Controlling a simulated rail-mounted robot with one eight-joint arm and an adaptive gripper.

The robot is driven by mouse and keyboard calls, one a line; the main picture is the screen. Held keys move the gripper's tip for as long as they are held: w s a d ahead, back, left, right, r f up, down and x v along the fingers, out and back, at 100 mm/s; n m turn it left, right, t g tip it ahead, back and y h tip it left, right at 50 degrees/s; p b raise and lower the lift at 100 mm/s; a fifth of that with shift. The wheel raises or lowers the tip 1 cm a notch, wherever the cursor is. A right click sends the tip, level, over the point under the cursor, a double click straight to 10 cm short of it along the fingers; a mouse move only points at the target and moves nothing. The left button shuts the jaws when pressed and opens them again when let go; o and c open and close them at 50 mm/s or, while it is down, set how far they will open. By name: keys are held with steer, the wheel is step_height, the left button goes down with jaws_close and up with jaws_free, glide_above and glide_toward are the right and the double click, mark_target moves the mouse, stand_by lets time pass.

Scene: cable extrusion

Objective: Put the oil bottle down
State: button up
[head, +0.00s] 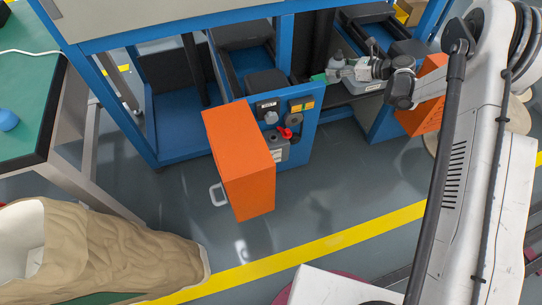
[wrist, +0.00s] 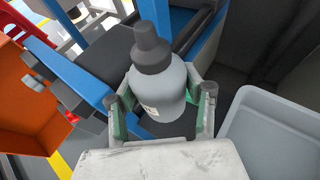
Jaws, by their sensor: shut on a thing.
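The oil bottle (wrist: 165,92) is grey with a dark cap and stands in the middle of the wrist view. My gripper (wrist: 160,112) is shut on it, with a green-padded finger on each side of its body. In the head view my gripper (head: 352,72) is at the blue machine frame, upper right of centre, with the small grey bottle (head: 337,61) at its left end.
A light grey bin (wrist: 275,130) is right of the bottle in the wrist view. The blue machine frame (head: 299,138) has an orange box-like door (head: 240,165) sticking out in front. A green-topped table (head: 28,115) stands at left. The floor in front is open, with a yellow line (head: 335,240).

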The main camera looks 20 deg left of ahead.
steer(key=shift+r, duration=0.15)
steer(key=shift+f+b, duration=1.8)
steer(key=shift+f, duration=3.2)
steer(key=shift+f, duration=0.1)
steer(key=o, duration=1.3)
steer(key=shift+c, duration=0.2)
steer(key=shift+d+r, duration=0.1)
steer(key=shift+r, duration=0.1)
steer(key=p+v, duration=0.4)
steer(key=v, duration=0.7)
steer(key=shift+s+d, duration=0.15)
steer(key=shift+d, duration=0.2)
